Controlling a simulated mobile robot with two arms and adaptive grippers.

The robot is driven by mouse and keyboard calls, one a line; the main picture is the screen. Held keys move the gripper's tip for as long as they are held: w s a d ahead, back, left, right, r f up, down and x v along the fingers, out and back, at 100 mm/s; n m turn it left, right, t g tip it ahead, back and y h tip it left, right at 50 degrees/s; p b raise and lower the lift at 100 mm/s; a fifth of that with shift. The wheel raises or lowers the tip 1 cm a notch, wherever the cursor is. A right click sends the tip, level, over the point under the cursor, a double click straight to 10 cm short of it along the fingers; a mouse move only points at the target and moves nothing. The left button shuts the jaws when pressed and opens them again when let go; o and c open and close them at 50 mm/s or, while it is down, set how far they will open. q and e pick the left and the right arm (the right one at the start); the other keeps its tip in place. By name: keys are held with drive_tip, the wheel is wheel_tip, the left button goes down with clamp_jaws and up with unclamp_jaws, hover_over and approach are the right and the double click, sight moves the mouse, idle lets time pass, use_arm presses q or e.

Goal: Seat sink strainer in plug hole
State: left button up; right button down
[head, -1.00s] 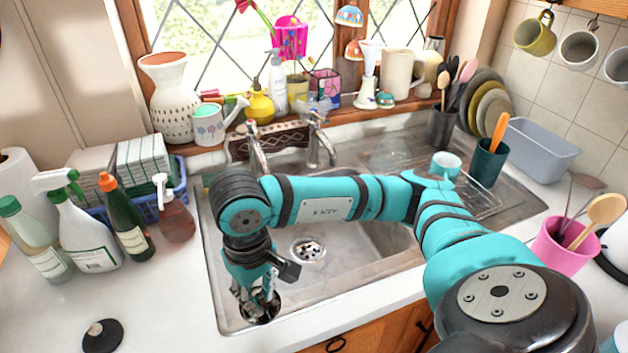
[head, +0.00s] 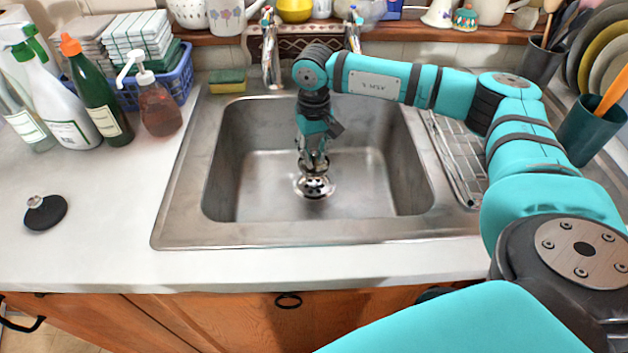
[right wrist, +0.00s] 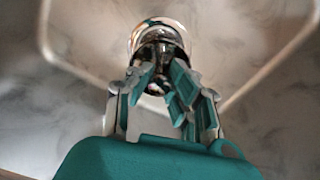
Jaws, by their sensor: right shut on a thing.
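My right gripper (head: 314,168) points down into the sink basin, right above the plug hole (head: 315,189). It is shut on the small metal sink strainer. In the right wrist view the fingertips (right wrist: 163,65) close around the shiny strainer (right wrist: 160,44), with a bright round rim beyond it. The fingers hide much of the strainer, and I cannot tell whether it touches the plug hole or hangs just above it. My left gripper is not in view.
The steel sink (head: 180,210) has a raised rim and otherwise clear basin. Taps (head: 270,60) and a sponge (head: 227,81) stand behind it. A black stopper (head: 45,212) lies on the counter at left, near several bottles. A draining rack (head: 455,150) is at right.

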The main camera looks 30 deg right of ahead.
sight(315, 151)
drive_tip(key=shift+d+f, duration=0.1)
drive_tip(key=shift+f, duration=3.5)
drive_tip(key=shift+f, duration=0.15)
drive_tip(key=c, duration=1.3)
unclamp_jaws()
drive_tip(key=shift+o, duration=0.2)
drive_tip(key=shift+r, duration=0.2)
wheel_tip(315, 151, up, 12)
